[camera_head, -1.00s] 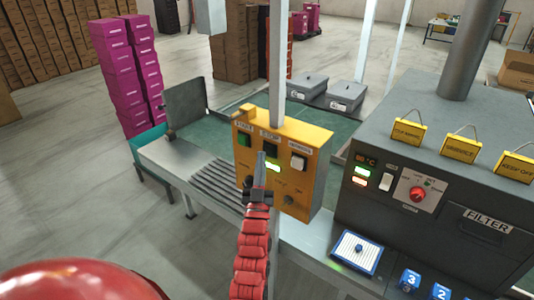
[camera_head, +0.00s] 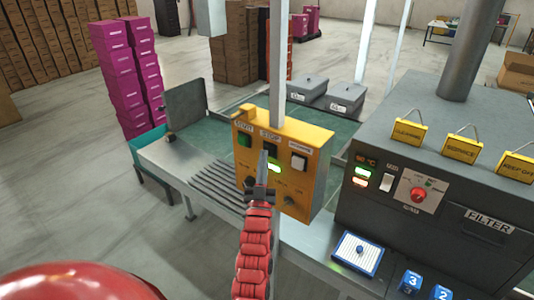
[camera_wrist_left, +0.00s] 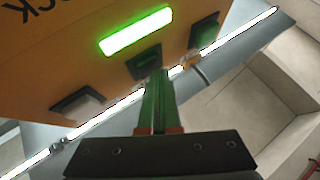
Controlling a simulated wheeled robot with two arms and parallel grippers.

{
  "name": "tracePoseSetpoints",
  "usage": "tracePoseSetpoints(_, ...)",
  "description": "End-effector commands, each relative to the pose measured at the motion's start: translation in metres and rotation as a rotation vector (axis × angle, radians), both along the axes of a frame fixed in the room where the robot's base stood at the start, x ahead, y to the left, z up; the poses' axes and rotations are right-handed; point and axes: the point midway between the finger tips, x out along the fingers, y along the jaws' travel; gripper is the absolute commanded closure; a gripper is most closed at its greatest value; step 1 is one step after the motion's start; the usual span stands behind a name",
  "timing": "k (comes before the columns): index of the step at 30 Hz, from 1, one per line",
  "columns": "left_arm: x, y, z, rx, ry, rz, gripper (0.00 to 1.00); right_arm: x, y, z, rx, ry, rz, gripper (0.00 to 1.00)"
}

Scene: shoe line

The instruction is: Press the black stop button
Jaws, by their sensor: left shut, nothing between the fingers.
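The yellow control box (camera_head: 308,168) stands on the post, with its label side facing me. The black stop button (camera_head: 271,148) is in the middle of its upper row, between a green button (camera_head: 244,140) and a white button (camera_head: 299,162). My left gripper (camera_head: 264,154) is shut and empty, its tips in front of the black button and partly covering it. In the left wrist view the closed fingers (camera_wrist_left: 156,78) reach the edge of the black button (camera_wrist_left: 146,60). I cannot tell whether they touch it. My right gripper is not in view.
A lit green indicator (camera_head: 274,168) and small knobs sit below the buttons. A grey machine (camera_head: 440,130) with a red knob (camera_head: 417,194) stands at the right. A blue-edged pad (camera_head: 358,253) lies in front. Magenta boxes (camera_head: 125,80) are stacked behind at the left.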

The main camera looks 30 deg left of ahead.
Motion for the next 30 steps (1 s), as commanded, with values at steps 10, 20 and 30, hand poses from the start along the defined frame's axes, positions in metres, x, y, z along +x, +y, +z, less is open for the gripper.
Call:
tracePoseSetpoints(10, 0.002, 0.0, 0.0, 0.0, 0.001, 0.0, 1.0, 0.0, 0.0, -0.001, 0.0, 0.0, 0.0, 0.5)
tracePoseSetpoints(20, -0.007, 0.001, -0.002, 0.0, 0.002, 0.001, 1.0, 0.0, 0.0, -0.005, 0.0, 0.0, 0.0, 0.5)
tracePoseSetpoints(30, -0.018, 0.001, -0.001, 0.0, 0.002, 0.0, 1.0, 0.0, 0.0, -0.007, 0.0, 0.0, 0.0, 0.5)
